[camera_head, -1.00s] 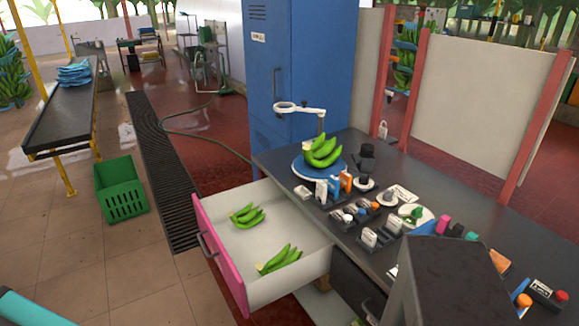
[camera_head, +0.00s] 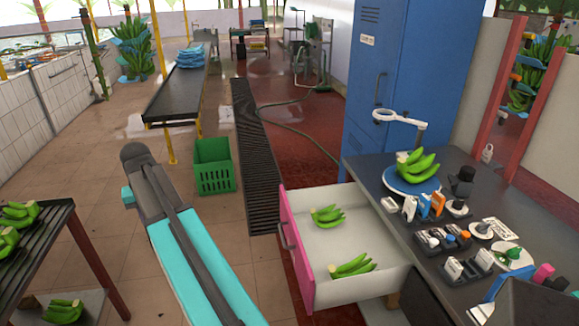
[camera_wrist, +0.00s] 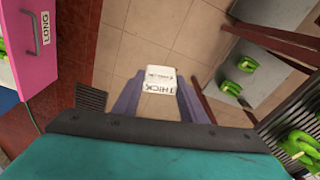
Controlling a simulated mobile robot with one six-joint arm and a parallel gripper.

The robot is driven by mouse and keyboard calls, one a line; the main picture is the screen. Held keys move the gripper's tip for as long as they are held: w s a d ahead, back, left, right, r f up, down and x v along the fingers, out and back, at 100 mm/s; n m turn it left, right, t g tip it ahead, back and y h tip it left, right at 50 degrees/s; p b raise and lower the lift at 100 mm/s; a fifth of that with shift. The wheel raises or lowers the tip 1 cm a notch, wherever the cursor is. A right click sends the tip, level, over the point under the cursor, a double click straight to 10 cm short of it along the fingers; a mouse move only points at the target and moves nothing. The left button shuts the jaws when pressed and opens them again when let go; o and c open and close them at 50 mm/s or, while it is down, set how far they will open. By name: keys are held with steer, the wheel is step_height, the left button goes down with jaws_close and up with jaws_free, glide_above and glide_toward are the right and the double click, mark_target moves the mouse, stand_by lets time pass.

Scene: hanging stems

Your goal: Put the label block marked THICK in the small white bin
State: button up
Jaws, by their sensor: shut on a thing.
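In the wrist view, the white label block marked THICK (camera_wrist: 160,104) sits between the two fingers of my gripper (camera_wrist: 159,88). My gripper is shut on it, and its black lettering faces the camera. Tiled floor shows behind the block, with no surface touching it. In the head view my teal arm reaches up from the bottom, and my gripper and the block cannot be made out there. I cannot make out a small white bin in either view.
A pink-fronted drawer (camera_head: 296,254) with green bananas stands open beside the dark worktable (camera_head: 400,225). In the wrist view, its pink front bears a LONG label (camera_wrist: 46,29). A green crate (camera_head: 214,168) stands on the floor. A banana rack (camera_head: 48,232) stands left. Open floor lies between.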

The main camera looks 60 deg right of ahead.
steer(key=s+d+m+p, duration=0.1)
steer(key=s+d+m, duration=0.4)
steer(key=d, duration=0.8)
steer(key=s+d+r+m+g+p, duration=0.1)
steer(key=s+d+m, duration=0.1)
steer(key=s+d, duration=0.8)
steer(key=s+d+m+p, duration=0.1)
steer(key=s+d+m, duration=0.25)
steer(key=d, duration=1.15)
steer(key=s+d+m, duration=0.3)
steer(key=s+d, duration=0.4)
steer(key=s, duration=0.5)
steer(key=s+d+m+p, duration=0.1)
steer(key=s+d+m, duration=0.2)
steer(key=s+d, duration=0.5)
steer(key=s+d+m+g+p, duration=0.1)
steer(key=s+d+m, duration=0.3)
steer(key=s, duration=1.4)
steer(key=d, duration=0.3)
steer(key=shift+d+f, duration=0.2)
steer(key=shift+d, duration=0.15)
steer(key=shift+f, duration=0.2)
steer(key=shift+f+b, duration=0.9)
steer(key=shift+f, duration=1.35)
steer(key=shift+f+b, duration=0.45)
steer(key=shift+f, duration=1)
steer(key=o, duration=1.1)
steer(key=shift+c, duration=0.2)
